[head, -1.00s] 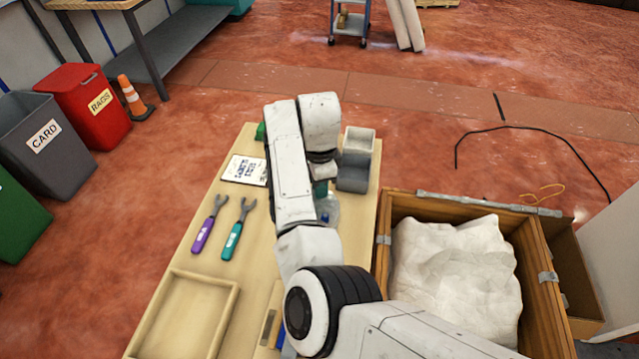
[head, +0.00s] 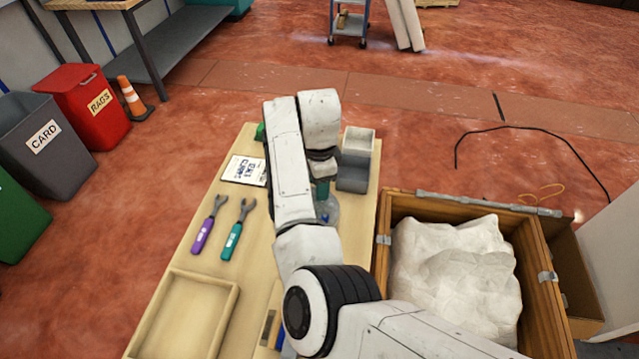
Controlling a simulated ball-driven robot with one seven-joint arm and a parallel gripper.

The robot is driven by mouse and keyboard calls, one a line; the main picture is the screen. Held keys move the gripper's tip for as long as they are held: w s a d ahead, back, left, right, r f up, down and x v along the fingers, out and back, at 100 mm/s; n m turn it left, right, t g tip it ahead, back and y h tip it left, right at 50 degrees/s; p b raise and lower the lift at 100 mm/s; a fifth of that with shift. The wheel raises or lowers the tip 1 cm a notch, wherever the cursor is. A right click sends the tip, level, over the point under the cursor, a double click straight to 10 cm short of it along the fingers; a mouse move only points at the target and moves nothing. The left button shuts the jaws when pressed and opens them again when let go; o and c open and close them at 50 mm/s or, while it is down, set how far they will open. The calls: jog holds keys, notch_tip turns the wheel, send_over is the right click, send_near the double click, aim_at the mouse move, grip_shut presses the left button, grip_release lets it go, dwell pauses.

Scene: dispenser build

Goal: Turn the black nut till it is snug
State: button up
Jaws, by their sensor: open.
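My gripper (head: 322,168) is at the end of my white arm, over the middle of the pale wooden worktable (head: 200,262). Its fingers are mostly hidden by the arm, and nothing shows held in it. Just below it is a teal-green part (head: 322,189) above a clear, rounded container (head: 328,211), partly covered by my arm. I cannot make out the black nut; it is hidden or too small to see.
A purple-handled wrench (head: 203,234) and a teal-handled wrench (head: 233,240) lie left of my arm. A printed card (head: 243,169) lies behind them. An empty wooden tray (head: 232,305) is in front. A padded crate (head: 384,262) adjoins the right.

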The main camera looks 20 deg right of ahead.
notch_tip(320, 180, up, 10)
jog(key=shift+b, duration=0.35)
jog(key=shift+r, duration=0.1)
jog(key=s+d+f+n+t+h, duration=0.1)
jog(key=s+d+f+n+h, duration=0.2)
jog(key=s+d+f+n, duration=0.75)
jog(key=s+a+f+n+y, duration=0.1)
jog(key=s+f+n, duration=0.1)
jog(key=s, duration=0.7)
jog(key=s+f+n+y, duration=0.1)
jog(key=s+f+n, duration=0.2)
jog(key=s, duration=0.6)
jog(key=s+a+f+n, duration=0.1)
jog(key=s+f+n, duration=0.2)
jog(key=s, duration=0.6)
jog(key=shift+s+a+y, duration=0.2)
jog(key=shift+a+y, duration=0.15)
jog(key=shift+y, duration=0.05)
